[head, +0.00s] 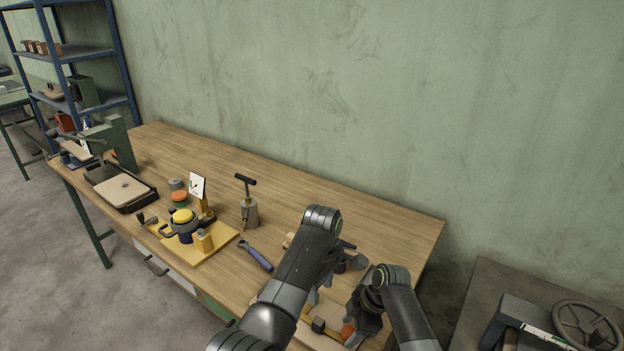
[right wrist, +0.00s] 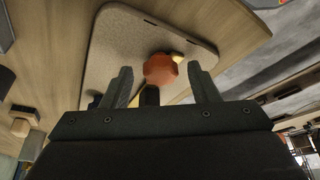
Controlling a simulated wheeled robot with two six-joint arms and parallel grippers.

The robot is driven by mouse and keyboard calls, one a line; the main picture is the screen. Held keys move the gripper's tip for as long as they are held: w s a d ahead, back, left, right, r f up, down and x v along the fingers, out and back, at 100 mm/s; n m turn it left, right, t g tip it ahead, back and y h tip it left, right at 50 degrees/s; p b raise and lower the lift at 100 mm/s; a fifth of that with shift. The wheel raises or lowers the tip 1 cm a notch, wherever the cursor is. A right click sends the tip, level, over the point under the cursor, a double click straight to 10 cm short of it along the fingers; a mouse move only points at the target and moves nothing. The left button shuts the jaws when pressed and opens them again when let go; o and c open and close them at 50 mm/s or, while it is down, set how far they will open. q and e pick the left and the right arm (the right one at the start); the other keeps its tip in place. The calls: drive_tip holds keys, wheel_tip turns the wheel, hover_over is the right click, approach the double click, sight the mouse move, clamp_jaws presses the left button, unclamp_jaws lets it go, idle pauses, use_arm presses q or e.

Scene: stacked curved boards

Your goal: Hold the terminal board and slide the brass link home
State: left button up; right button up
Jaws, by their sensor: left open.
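The terminal board, a pale board with rounded corners (right wrist: 112,45), lies on the bench and fills the upper middle of the right wrist view. In the head view it is partly hidden under my arms. An orange-red knob (right wrist: 160,68) sits on it, with a yellow brass-coloured strip, likely the link (right wrist: 178,57), showing beside and behind it. A dark block (right wrist: 149,95) stands in front of the knob. My right gripper (right wrist: 163,85) is open, its fingers apart either side of the knob in view, contact unclear. My left gripper (head: 352,260) is open above the bench, beyond the right one.
A blue-handled tool (head: 256,257) lies left of my left arm. A hand pump (head: 248,206) and a yellow board with fittings (head: 218,238) stand further left. A dark tray (head: 120,188) is at the far left. The bench's back right is clear.

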drive_tip(key=p+v, duration=0.3)
drive_tip(key=shift+r, duration=0.1)
drive_tip(key=shift+p+v, duration=1)
drive_tip(key=shift+v, duration=0.3)
drive_tip(key=shift+d+r, duration=0.1)
drive_tip(key=shift+r, duration=0.05)
drive_tip(key=shift+v, duration=0.9)
drive_tip(key=o, duration=0.6)
drive_tip(key=shift+c, duration=0.2)
